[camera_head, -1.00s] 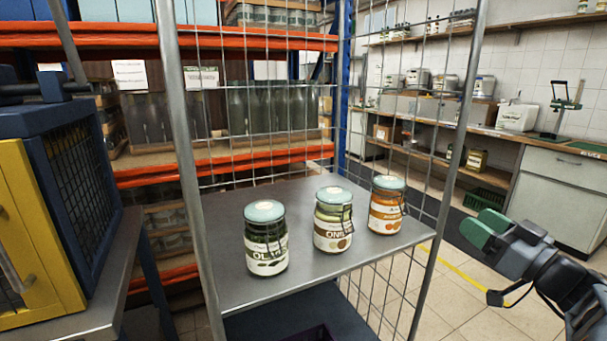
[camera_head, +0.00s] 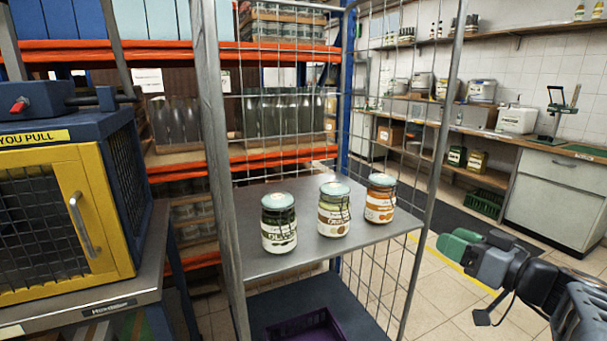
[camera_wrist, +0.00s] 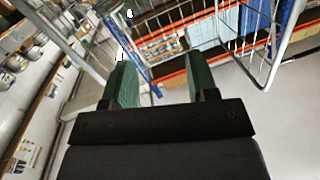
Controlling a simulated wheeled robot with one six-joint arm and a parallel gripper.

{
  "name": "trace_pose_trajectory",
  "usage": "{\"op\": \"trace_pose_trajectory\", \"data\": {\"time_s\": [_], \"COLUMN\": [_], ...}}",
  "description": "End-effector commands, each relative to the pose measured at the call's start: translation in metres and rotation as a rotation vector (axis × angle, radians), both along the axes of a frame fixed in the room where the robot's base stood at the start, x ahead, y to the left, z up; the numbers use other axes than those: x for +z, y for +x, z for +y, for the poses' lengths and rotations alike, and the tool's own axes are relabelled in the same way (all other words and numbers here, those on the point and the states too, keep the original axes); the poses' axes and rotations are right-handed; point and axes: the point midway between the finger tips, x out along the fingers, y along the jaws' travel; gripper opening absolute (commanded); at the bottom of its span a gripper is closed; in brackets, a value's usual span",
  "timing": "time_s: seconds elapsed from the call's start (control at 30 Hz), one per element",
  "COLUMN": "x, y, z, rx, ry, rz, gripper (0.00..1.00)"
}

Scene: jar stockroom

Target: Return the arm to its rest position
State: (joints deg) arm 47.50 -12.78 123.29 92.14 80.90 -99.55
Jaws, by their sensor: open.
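My gripper (camera_head: 458,243) is at the right of the head view, outside the wire trolley and to the right of its shelf. In the wrist view its two green fingers (camera_wrist: 157,85) stand apart with nothing between them. The arm reaches in from the lower right corner of the head view. Floor, trolley wire and racking show beyond the fingers in the wrist view.
Three lidded jars, olive (camera_head: 279,224), onion (camera_head: 334,210) and orange (camera_head: 380,199), stand on the trolley shelf (camera_head: 300,256). A purple crate (camera_head: 305,328) is below. A yellow-doored cage (camera_head: 62,225) stands left. A workbench (camera_head: 555,200) lines the right; tiled floor between is clear.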

Motion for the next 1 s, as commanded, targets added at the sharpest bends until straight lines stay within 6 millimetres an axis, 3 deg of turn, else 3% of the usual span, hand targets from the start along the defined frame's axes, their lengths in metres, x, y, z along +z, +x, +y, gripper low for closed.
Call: {"op": "trace_pose_trajectory", "data": {"time_s": [0.03,0.27,0.37,0.53,0.73,1.0], "x": [0.008,0.008,0.012,0.024,0.046,0.074], "y": [0.000,-0.009,-0.020,-0.056,-0.090,-0.104], "z": [0.011,0.063,0.089,0.125,0.132,0.125], "rx": [0.025,0.119,0.142,0.092,-0.108,-0.316], "ry": [0.005,0.012,-0.011,-0.138,-0.337,-0.489], "rz": [0.053,0.376,0.562,0.929,1.151,1.156], "gripper": [0.53,0.53,0.53,0.53,0.53,0.53]}}
